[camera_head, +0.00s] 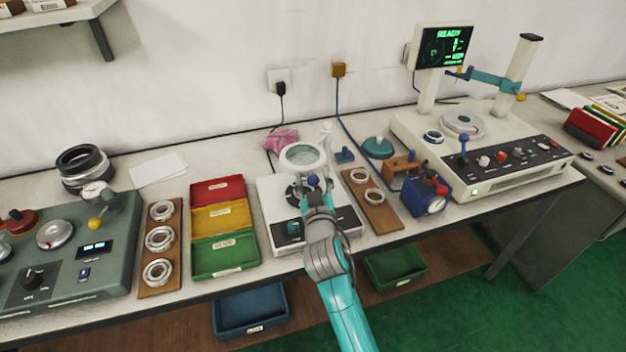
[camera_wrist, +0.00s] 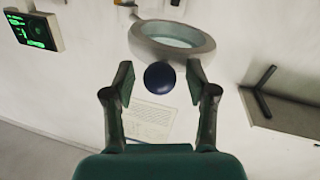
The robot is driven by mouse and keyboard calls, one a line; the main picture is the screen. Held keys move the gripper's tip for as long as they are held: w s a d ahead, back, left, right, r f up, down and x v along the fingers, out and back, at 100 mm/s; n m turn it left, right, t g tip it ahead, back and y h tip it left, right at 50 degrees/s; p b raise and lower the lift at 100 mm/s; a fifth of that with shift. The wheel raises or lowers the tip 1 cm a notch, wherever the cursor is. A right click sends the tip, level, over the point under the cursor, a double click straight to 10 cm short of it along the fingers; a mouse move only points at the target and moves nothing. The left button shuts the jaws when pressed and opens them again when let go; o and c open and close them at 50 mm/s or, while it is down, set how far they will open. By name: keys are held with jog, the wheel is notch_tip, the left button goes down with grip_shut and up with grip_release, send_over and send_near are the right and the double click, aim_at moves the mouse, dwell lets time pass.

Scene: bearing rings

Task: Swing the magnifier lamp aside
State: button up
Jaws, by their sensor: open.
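The magnifier lamp (camera_head: 303,156) has a round white ring head with a pale lens, standing over a white base unit in the head view. In the wrist view the lamp head (camera_wrist: 172,42) is just beyond my fingers. A dark blue ball knob (camera_wrist: 159,76) sits between my open fingertips, with a gap showing on each side; it also shows in the head view (camera_head: 313,180). My gripper (camera_wrist: 159,82) is open around the knob. In the head view my gripper (camera_head: 316,188) reaches in from the front and hides part of the base unit.
Red, yellow and green trays (camera_head: 219,218) stand left of the base unit (camera_head: 265,205). A wooden board with two rings (camera_head: 378,215) lies to its right, near a blue device (camera_head: 425,196). A pink cloth (camera_head: 281,140) lies behind. A shelf (camera_wrist: 285,108) shows in the wrist view.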

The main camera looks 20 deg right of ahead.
jog(key=shift+w, duration=0.1)
grip_shut()
jog(key=shift+a, duration=0.15)
